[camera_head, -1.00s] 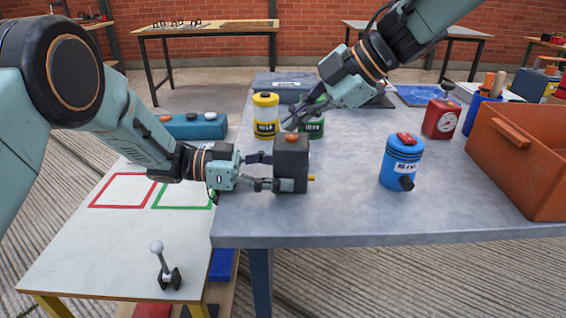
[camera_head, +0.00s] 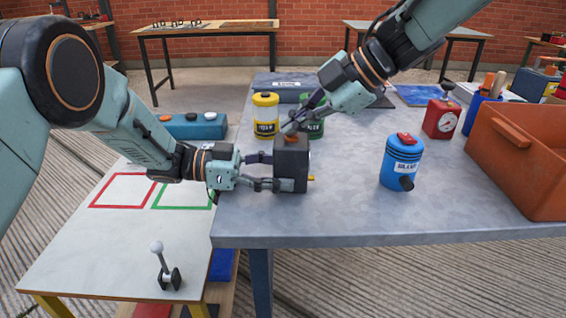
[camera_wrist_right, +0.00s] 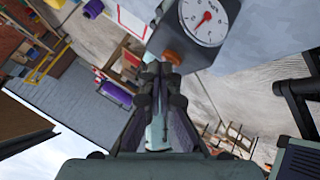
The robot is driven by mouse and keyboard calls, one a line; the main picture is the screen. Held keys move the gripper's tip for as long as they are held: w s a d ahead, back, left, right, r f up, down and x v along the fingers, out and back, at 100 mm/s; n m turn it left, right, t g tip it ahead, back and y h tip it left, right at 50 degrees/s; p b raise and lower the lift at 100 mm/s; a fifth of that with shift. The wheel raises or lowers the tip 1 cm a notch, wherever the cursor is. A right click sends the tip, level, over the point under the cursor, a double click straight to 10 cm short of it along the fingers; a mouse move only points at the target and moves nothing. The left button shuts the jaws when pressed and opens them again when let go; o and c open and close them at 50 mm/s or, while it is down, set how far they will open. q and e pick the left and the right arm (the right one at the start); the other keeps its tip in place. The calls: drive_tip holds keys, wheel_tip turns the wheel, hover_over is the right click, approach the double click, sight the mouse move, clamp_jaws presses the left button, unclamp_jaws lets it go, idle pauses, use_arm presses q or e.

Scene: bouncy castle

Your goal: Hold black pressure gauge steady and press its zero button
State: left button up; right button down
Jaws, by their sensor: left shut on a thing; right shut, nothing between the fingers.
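The black pressure gauge (camera_head: 292,170) stands near the left edge of the grey table, with an orange button (camera_head: 291,141) on top and a small brass stub on its right side. My left gripper (camera_head: 276,171) is shut on the gauge from the left. My right gripper (camera_head: 290,128) is shut and empty, its fingertips at the orange button from above; whether they touch it I cannot tell. In the right wrist view the fingertips (camera_wrist_right: 160,70) are right by the orange button (camera_wrist_right: 173,57), and the gauge's white dial (camera_wrist_right: 208,18) with a red needle shows.
Yellow (camera_head: 265,116) and green (camera_head: 313,122) canisters stand just behind the gauge. The table's front middle is clear.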

sight(295, 137)
idle(0.4)
drive_tip(key=shift+r, duration=0.45)
drive_tip(key=shift+r, duration=3)
use_arm(q)
drive_tip(key=o, duration=0.9)
drive_tip(key=a, duration=0.8)
drive_tip(key=a+r, duration=0.1)
drive_tip(key=a, duration=0.3)
drive_tip(key=shift+r, duration=0.1)
